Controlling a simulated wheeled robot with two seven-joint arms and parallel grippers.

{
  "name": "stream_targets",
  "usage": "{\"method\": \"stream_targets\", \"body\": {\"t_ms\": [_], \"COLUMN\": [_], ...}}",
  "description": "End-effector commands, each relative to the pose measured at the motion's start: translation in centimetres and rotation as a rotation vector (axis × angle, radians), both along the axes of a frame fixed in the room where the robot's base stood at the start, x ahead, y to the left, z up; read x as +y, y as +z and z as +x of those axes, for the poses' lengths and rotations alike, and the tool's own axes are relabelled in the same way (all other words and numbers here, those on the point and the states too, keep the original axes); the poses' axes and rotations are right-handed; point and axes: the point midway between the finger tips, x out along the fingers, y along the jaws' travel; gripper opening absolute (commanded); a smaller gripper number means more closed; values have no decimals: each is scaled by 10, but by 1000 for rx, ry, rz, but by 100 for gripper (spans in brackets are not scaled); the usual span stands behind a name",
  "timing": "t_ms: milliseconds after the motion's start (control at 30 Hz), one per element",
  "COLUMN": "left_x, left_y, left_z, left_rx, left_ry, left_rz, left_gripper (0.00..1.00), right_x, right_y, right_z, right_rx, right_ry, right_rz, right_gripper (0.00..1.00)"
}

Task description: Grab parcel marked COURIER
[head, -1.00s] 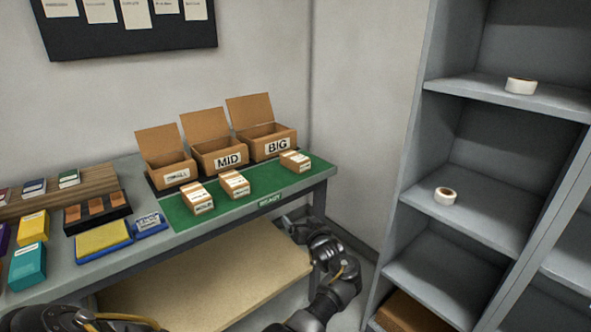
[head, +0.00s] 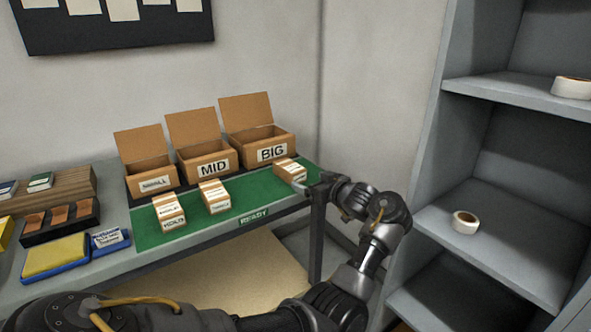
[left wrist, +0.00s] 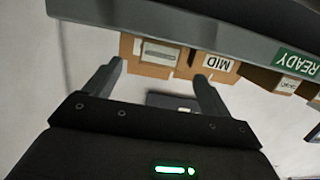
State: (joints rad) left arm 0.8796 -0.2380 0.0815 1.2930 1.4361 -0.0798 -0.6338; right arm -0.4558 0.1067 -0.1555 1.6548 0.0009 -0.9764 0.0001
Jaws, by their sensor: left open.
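Three small cardboard parcels with white labels stand on the green READY mat (head: 240,219): a left parcel (head: 168,211), a middle parcel (head: 214,196) and a right parcel (head: 289,170). I cannot read COURIER on any of them; the print is too small. My left gripper (head: 309,187) is at the mat's right front edge, close to the right parcel; I cannot tell if it touches. In the left wrist view, upside down, its fingers (left wrist: 158,88) are spread with nothing held, and a labelled carton face shows beyond them. My right gripper is not in view.
Open cartons marked MID (head: 213,160) and BIG (head: 270,150), and a smaller one (head: 150,178), stand behind the parcels. A yellow sponge-like pad (head: 55,256) lies left. Grey shelves (head: 520,95) with white tape rolls (head: 465,222) stand close on my arm's right.

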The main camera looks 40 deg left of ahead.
Motion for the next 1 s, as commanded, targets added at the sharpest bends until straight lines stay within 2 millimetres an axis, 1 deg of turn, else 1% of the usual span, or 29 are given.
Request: {"method": "stream_targets", "body": {"t_ms": [67,133,300,400,667,900,1000], "left_x": [2,9,35,46,56,87,97], "left_y": [-1,-2,-8,-10,-12,-20,-23], "left_z": [2,5,13,15,17,27,29], "left_rx": [0,0,1,1,1,2,1], "left_ry": [-1,-2,-2,-1,0,1,1], "left_rz": [1,2,2,2,1,2,1], "left_gripper": [83,83,83,83,83,83,83], "right_x": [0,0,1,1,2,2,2], "right_y": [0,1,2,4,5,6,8], "right_z": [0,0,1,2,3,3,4], "right_rx": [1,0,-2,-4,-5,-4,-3], "right_ry": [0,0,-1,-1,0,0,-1], "right_rz": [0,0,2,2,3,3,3], "right_gripper": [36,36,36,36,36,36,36]}}
